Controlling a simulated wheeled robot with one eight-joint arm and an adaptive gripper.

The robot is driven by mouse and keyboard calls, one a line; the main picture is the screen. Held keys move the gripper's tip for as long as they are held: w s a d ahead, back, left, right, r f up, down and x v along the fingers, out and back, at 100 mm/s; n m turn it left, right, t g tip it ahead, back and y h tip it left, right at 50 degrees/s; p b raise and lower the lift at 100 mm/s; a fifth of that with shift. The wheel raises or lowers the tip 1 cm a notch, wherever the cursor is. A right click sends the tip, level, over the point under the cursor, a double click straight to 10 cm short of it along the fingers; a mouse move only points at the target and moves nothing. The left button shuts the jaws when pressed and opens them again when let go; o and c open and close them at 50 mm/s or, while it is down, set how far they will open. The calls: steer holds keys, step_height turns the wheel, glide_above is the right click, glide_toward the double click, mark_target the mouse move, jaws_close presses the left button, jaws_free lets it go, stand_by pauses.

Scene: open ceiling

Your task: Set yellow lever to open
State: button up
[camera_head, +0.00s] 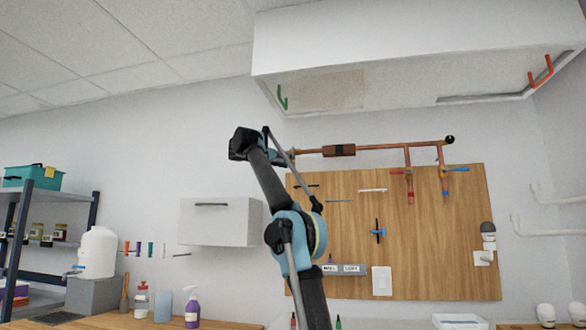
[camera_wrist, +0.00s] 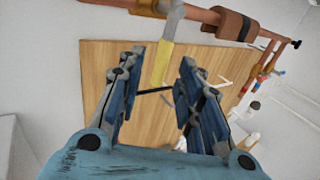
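The yellow lever (camera_wrist: 163,62) hangs down from a grey joint below the copper pipe (camera_wrist: 202,14) in the wrist view. My gripper (camera_wrist: 160,66) is open, with one finger on each side of the lever in that view. The lever's lower part shows in the gap, nearer the left finger, with no clear contact. How deep it lies between the fingers is hard to tell. In the head view, the copper pipe (camera_head: 375,148) runs along the top of the board, and my arm hides its left end and the lever.
A wooden board (camera_head: 440,240) backs the pipes. Red (camera_head: 410,171) and blue (camera_head: 455,170) handles sit on downpipes at right. A brown block (camera_wrist: 236,25) wraps the pipe. A white cabinet (camera_head: 225,232) hangs at left; a large white overhead box (camera_head: 420,40) is above.

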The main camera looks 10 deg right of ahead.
steer(key=shift+x, duration=2.25)
jaws_close()
